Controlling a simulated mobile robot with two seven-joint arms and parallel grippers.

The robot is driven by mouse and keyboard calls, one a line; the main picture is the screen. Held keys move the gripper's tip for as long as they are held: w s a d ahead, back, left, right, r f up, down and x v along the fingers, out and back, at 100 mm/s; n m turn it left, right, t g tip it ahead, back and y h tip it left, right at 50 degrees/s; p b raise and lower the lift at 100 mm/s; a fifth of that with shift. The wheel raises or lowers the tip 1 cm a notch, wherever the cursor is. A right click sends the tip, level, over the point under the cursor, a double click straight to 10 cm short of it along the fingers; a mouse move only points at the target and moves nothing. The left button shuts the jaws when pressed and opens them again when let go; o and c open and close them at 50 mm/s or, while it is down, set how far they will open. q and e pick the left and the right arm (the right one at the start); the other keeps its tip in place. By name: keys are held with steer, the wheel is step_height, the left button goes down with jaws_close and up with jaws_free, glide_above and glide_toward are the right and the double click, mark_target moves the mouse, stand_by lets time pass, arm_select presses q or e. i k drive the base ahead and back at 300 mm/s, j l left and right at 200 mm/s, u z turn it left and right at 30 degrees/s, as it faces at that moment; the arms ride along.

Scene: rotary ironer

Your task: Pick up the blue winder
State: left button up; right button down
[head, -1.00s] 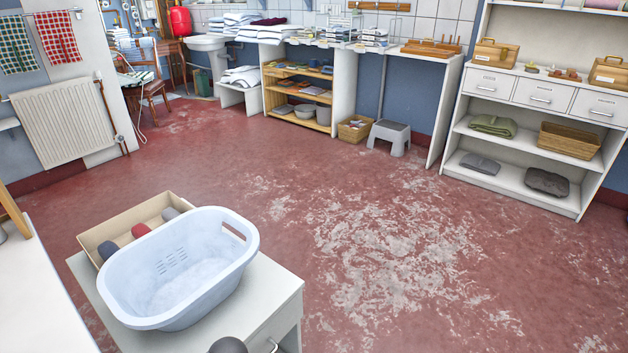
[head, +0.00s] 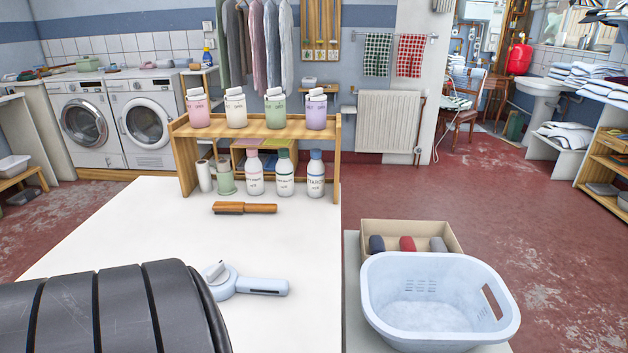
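Two blue things could be the winder, and I cannot tell which. A dark blue rounded roll (head: 377,244) lies at the left in an open cardboard box (head: 452,231), beside a red roll (head: 407,244) and a grey roll (head: 438,245). A light blue tool (head: 262,286) with a round head and straight handle lies on the white table, its handle pointing right; its head is partly hidden by a dark ribbed body at the lower left. Neither of my grippers shows in the head view.
A light blue basket (head: 425,335) stands in front of the box and hides part of it. A brush (head: 245,208) lies on the white table (head: 120,225). A wooden shelf (head: 262,128) with bottles and tubs stands at the table's back. Red floor (head: 500,225) is clear at right.

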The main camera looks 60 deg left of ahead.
mark_target(234, 284)
steer(key=k+u, duration=0.2)
steer(key=u, duration=2.05)
steer(key=i, duration=0.05)
